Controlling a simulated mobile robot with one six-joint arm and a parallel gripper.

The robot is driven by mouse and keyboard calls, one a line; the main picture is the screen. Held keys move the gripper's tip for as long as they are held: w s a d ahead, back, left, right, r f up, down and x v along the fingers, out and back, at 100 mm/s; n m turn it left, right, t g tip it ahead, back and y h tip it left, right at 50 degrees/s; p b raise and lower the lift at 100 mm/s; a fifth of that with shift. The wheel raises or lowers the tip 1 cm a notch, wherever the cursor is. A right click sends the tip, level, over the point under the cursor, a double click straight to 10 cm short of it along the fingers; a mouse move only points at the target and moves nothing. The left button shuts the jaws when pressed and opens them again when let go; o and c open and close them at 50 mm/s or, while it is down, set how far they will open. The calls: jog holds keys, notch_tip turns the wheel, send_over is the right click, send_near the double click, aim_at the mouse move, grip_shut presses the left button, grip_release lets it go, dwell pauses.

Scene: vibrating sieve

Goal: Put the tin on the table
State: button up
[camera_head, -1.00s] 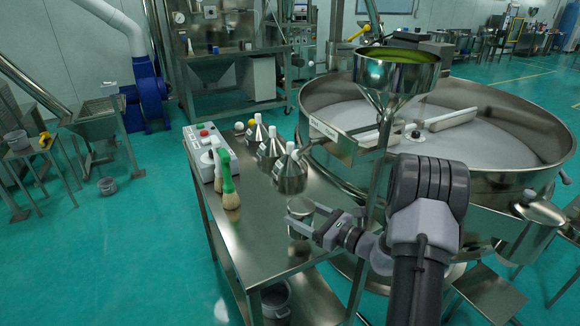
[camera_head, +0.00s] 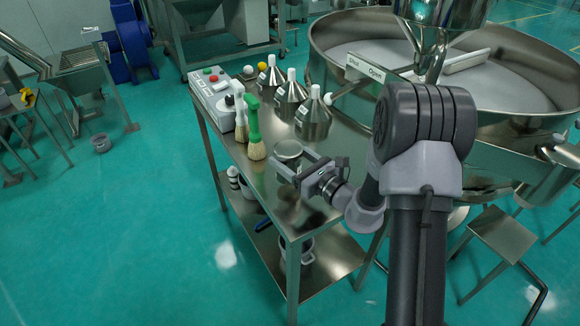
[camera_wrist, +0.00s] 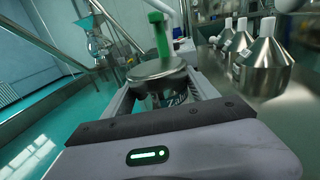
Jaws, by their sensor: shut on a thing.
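The tin (camera_head: 289,150) is a short metal can with a flat round lid. My gripper (camera_head: 292,165) is shut on it and holds it upright over the steel table (camera_head: 267,190), near the brushes. In the wrist view the tin (camera_wrist: 158,70) sits between the two fingers, its lid up and part of a printed label showing below. The tin's base is hidden, so I cannot tell whether it touches the table.
A green-handled brush (camera_head: 254,130) stands close behind the tin, with a white-handled brush (camera_head: 239,112) beside it. Several metal cones (camera_head: 313,118) line the table's right edge. A control box (camera_head: 213,95) is at the back left. The front tabletop is clear.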

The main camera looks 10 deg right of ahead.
jog(key=shift+f+b, duration=0.95)
jog(key=shift+f, duration=0.95)
jog(key=o, duration=1.7)
jog(key=shift+r, duration=0.1)
